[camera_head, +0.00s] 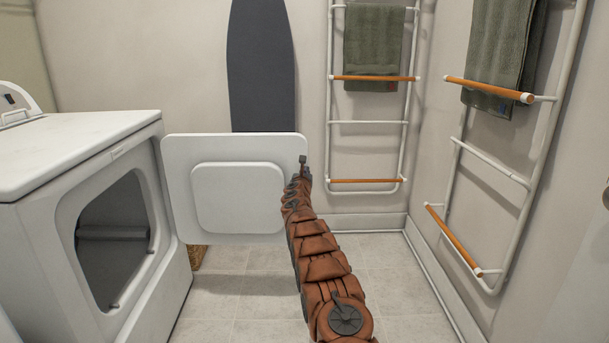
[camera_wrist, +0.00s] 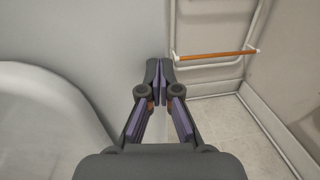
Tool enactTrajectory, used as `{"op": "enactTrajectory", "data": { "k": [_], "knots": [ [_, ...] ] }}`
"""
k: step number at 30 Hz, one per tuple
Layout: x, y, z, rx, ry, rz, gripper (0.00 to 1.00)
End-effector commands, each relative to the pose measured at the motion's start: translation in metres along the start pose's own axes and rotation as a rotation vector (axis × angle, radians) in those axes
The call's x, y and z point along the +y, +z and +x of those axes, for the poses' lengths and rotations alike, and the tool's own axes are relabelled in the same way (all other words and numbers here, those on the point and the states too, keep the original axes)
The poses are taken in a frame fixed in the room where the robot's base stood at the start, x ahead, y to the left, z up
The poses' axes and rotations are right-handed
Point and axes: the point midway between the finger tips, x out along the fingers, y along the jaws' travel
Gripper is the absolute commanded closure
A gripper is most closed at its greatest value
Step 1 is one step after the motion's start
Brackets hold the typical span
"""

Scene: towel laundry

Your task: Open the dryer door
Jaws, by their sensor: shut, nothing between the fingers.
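The white dryer (camera_head: 90,210) stands at the left with its dark front opening (camera_head: 112,240) uncovered. Its white door (camera_head: 236,185) is swung wide open to the right, about square to the camera. My gripper (camera_head: 303,162) is at the door's right edge, near its upper corner. In the wrist view my gripper (camera_wrist: 160,68) is shut and empty, its fingertips together. The pale door surface (camera_wrist: 40,125) fills the lower left of the wrist view. I cannot tell whether the fingers touch the door.
A dark ironing board (camera_head: 262,65) leans on the back wall behind the door. White racks with green towels (camera_head: 371,45) stand at the back and right walls. The tiled floor (camera_head: 395,262) right of my arm is clear.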

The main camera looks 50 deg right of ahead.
Motion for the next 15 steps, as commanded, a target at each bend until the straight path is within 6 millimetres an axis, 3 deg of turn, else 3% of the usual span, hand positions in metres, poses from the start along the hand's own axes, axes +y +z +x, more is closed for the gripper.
{"op": "enactTrajectory", "data": {
  "k": [15],
  "knots": [
    [-0.0002,0.0006,0.0075,0.0,0.02,-0.001,1.0]
  ]
}}
